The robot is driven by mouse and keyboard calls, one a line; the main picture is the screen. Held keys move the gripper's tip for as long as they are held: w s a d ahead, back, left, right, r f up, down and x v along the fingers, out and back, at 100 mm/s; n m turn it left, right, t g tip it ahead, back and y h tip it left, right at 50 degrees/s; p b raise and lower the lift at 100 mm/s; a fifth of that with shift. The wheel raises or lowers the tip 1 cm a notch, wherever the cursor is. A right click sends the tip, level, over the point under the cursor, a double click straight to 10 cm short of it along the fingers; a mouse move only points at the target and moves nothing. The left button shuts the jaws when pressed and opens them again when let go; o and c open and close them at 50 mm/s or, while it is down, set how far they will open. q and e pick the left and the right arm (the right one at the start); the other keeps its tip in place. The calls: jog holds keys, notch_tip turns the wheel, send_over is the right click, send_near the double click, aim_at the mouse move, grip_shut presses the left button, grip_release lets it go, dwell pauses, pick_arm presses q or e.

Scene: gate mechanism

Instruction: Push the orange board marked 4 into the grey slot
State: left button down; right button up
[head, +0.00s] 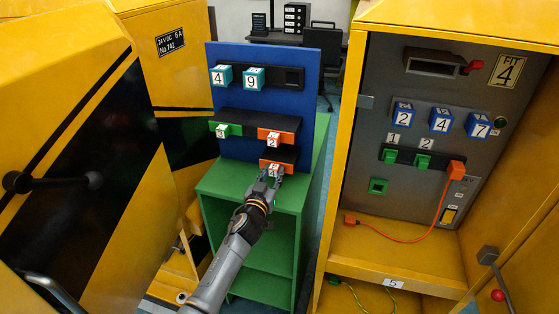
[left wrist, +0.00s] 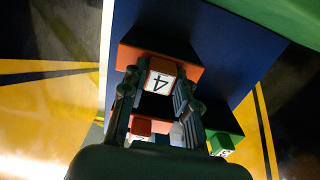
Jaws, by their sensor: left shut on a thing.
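The orange board marked 4 (head: 276,167) is a small orange block with a white numbered face, low on the blue panel (head: 228,148). My left gripper (head: 270,178) is shut on this block, with a finger on each side. The block is at the holder; I cannot tell how deep it sits. A dark grey slot (head: 434,62) with a red knob is high on the grey cabinet panel at right. My right gripper is not in view.
Above the held block are an orange block marked 2 (head: 271,137), a green block (head: 225,130) and teal blocks marked 4 (head: 221,76) and 9 (head: 254,78). The blue panel stands on a green shelf (head: 253,205). Yellow cabinets (head: 70,150) flank both sides.

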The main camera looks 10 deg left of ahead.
pick_arm(q)
jog(key=shift+s, duration=0.1)
dwell(0.3)
jog(key=shift+s, duration=0.2)
jog(key=shift+s, duration=0.1)
jog(key=shift+s+p, duration=0.2)
jog(key=shift+p, duration=0.2)
jog(key=shift+s+p, duration=0.85)
jog(key=shift+s, duration=1.2)
jog(key=s+p, duration=0.2)
jog(key=s, duration=0.6)
jog(key=shift+a, duration=0.2)
